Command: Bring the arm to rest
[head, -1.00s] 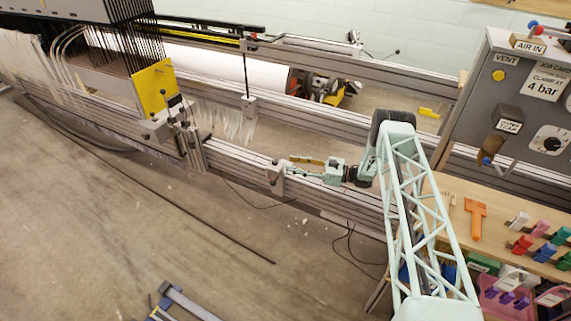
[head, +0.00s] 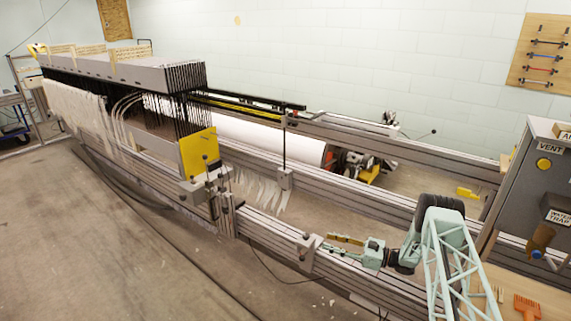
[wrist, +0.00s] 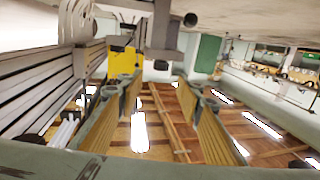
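My arm reaches in from the lower right in the head view, with its pale green lattice link (head: 455,270) and wrist over the front rail. My gripper (head: 330,243) points left, close beside a grey block on that rail; I cannot tell whether they touch. In the wrist view my gripper (wrist: 160,88) has its two yellow-padded fingers spread wide apart, with nothing between them. The yellow plate (head: 198,150) of the warp frame stands further left, apart from my gripper.
Long grey rails (head: 350,272) run across the loom. White warp threads (head: 262,190) hang near the middle post. A grey control panel (head: 540,190) and a wooden bench with an orange comb (head: 527,308) are at the right. The floor at the left is mostly clear.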

